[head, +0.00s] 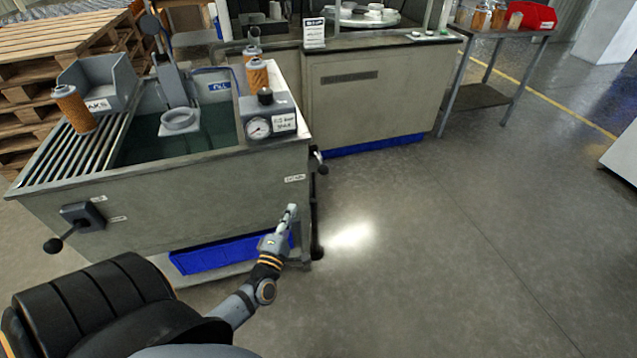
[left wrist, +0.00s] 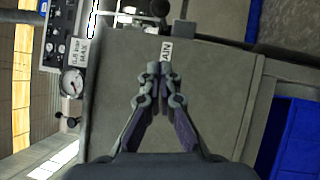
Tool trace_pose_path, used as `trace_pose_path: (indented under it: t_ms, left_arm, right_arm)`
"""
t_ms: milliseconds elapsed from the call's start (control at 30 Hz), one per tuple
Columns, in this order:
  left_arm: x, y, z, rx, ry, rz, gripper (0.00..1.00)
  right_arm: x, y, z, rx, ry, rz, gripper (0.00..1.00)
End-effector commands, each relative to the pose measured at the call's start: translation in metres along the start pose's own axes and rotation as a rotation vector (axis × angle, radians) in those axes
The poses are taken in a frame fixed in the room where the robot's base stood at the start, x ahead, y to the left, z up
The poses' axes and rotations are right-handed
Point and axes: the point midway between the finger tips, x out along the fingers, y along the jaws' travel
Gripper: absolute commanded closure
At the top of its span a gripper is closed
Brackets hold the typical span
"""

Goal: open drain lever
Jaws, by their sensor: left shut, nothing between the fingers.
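The grey wash tank (head: 200,195) stands at the left in the head view. A lever with a black knob (head: 322,169) sticks out at its right corner, beside a small white label (head: 295,178) that is too small to read there. In the left wrist view the label (left wrist: 166,50) ends in "AIN", and a dark knob (left wrist: 160,7) shows at the top edge. My left gripper (head: 291,210) is shut and empty, in front of the tank's right end, below the label and apart from the lever. It also shows in the left wrist view (left wrist: 160,68). My right gripper is not in view.
Another black-knobbed lever (head: 53,245) is on the tank's front left. A pressure gauge (head: 258,128) and orange filter cartridges (head: 73,108) are on top. A blue tray (head: 205,255) lies under the tank. A cabinet (head: 365,95) stands behind. The floor at right is clear.

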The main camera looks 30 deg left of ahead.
Motion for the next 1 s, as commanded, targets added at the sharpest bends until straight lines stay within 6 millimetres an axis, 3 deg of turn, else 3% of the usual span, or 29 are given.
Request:
trace_pose_path:
  t_ms: [167, 633, 800, 1000]
  left_arm:
    - [0.010, 0.000, 0.000, 0.002, -0.001, 0.000, 1.00]
    - [0.105, -0.001, 0.002, 0.002, 0.000, 0.001, 1.00]
    - [0.121, -0.001, 0.021, 0.001, 0.000, -0.001, 1.00]
    - [0.128, -0.001, 0.029, 0.004, -0.002, -0.003, 1.00]
  right_arm:
    - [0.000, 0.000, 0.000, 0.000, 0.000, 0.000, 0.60]
    - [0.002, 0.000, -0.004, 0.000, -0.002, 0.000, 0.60]
    - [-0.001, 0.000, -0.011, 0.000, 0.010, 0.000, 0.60]
    - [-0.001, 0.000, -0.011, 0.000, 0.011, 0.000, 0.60]
